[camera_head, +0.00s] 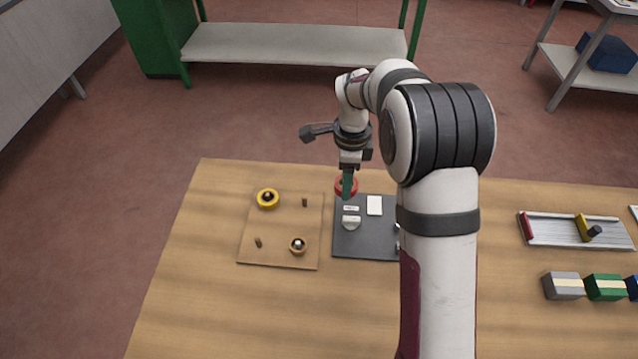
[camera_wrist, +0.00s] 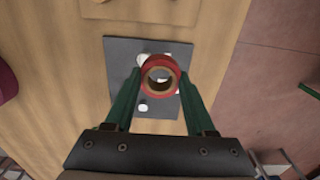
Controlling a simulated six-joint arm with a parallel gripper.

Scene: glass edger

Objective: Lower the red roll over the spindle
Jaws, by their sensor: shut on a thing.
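My gripper (camera_head: 347,190) points down with its green fingers shut on the red roll (camera_head: 341,184), which shows partly behind a finger. In the wrist view the red roll (camera_wrist: 147,70) sits between the fingertips (camera_wrist: 160,78), its open bore facing the camera. The roll is over the dark plate (camera_head: 366,243), near its far left corner in the head view. A pale shape shows through the bore, but I cannot tell whether it is a spindle. The height of the roll above the plate is unclear. Two short brown pegs stand on the brown board, one (camera_head: 305,202) far and one (camera_head: 258,242) near.
Left of the plate, the brown board (camera_head: 282,222) also bears a yellow roll (camera_head: 268,192) and a brown roll (camera_head: 298,250). Pale parts (camera_head: 374,205) sit on the dark plate. A grey rail fixture (camera_head: 570,233) and coloured blocks (camera_head: 605,287) are at the right. The table's left front is clear.

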